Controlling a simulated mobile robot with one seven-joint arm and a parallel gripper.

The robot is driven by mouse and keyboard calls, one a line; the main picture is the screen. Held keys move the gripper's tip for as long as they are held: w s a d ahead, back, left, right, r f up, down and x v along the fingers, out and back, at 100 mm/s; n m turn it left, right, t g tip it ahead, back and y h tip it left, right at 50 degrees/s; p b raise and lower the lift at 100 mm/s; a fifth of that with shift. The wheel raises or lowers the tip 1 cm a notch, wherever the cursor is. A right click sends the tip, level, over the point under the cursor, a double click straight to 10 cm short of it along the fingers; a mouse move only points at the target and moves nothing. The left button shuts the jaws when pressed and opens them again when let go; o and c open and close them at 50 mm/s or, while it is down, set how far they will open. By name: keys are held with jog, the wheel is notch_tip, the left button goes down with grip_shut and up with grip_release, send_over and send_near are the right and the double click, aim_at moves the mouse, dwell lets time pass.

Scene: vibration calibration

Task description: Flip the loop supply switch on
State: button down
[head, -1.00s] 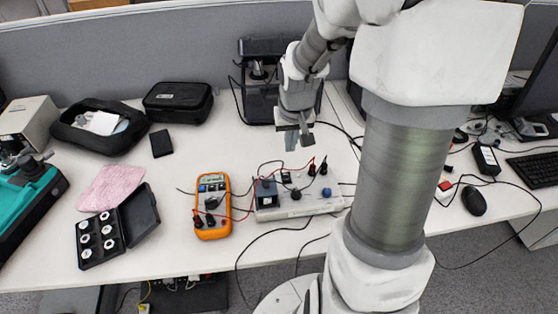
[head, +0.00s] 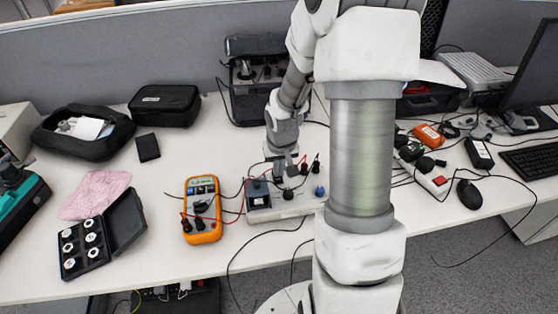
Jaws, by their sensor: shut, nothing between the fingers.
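The loop supply is a flat white box (head: 298,208) on the bench, with knobs, a blue part and plugged leads on its top. A black block (head: 257,185) stands at its left end, with a small whitish square (head: 257,201) below it. Which part is the supply switch is too small to tell. My gripper (head: 286,176) is shut and empty. It points down at the back of the box's top, just right of the black block, and hides part of that area. Whether it touches the box cannot be told.
An orange multimeter (head: 202,228) lies left of the box, joined to it by red and black leads. An open black case of white discs (head: 85,248) lies further left. A black device (head: 255,88) stands behind.

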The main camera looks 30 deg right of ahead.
jog(key=shift+f, duration=0.75)
jog(key=shift+s+f, duration=0.1)
jog(key=shift+s+f+b, duration=0.1)
jog(key=shift+f+b, duration=0.2)
jog(key=shift+b, duration=0.15)
jog(key=shift+r, duration=0.1)
jog(key=shift+w+d+r+p, duration=0.15)
jog(key=shift+w+r+p, duration=0.25)
jog(key=shift+w, duration=0.3)
